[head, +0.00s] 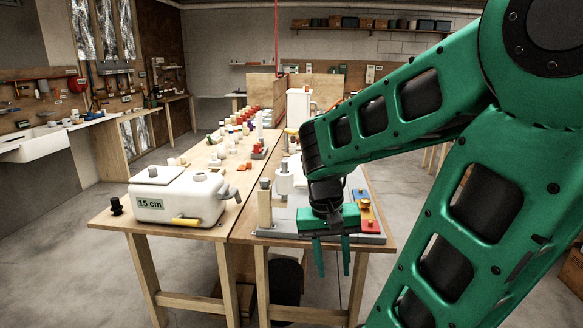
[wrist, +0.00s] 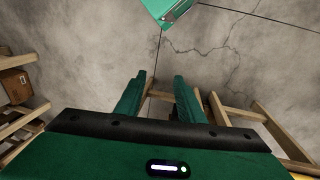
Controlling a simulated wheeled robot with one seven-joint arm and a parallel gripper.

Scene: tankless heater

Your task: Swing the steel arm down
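My gripper (head: 332,256) hangs fingers down at the front edge of the right-hand table, with its two green fingers apart and nothing between them. In the wrist view its fingers (wrist: 158,98) are also apart, over bare floor. A grey fixture (head: 372,238) lies on the table behind the gripper, with a pale upright cylinder (head: 284,180), a wooden post (head: 265,205) and red, blue and yellow parts. My gripper and arm hide part of this fixture. I cannot make out for certain which part is the steel arm.
A white tank-like unit (head: 178,196) marked "15 cm" stands on the left-hand table (head: 112,221). Several small coloured objects line the tables further back. A white sink (head: 38,145) is at the far left. Concrete floor (head: 60,270) is clear at the front left.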

